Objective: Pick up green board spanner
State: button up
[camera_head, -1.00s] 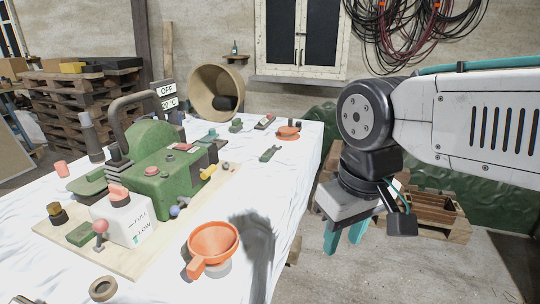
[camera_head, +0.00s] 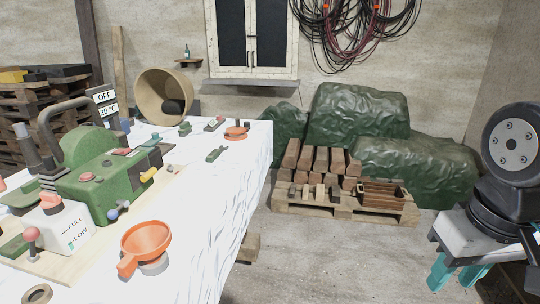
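A small green spanner-shaped piece (camera_head: 216,154) lies flat on the white-covered table (camera_head: 190,215), right of the green machine and short of the far orange funnel. I take it to be the green board spanner. My gripper (camera_head: 455,275) is at the lower right, well off the table and far to the right of the spanner. Its two teal fingers stand apart with nothing seen between them.
A green machine (camera_head: 108,185) on a board fills the table's left side. A near orange funnel (camera_head: 145,243) and a far orange funnel (camera_head: 237,132) stand on the table. A pallet (camera_head: 340,208) with timber and green tarpaulins (camera_head: 357,112) lie behind clear floor.

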aim_at(214, 154)
jog(key=z, duration=0.6)
jog(key=i, duration=2.05)
jog(key=u, duration=1.15)
jog(key=i, duration=0.9)
jog(key=u, duration=0.85)
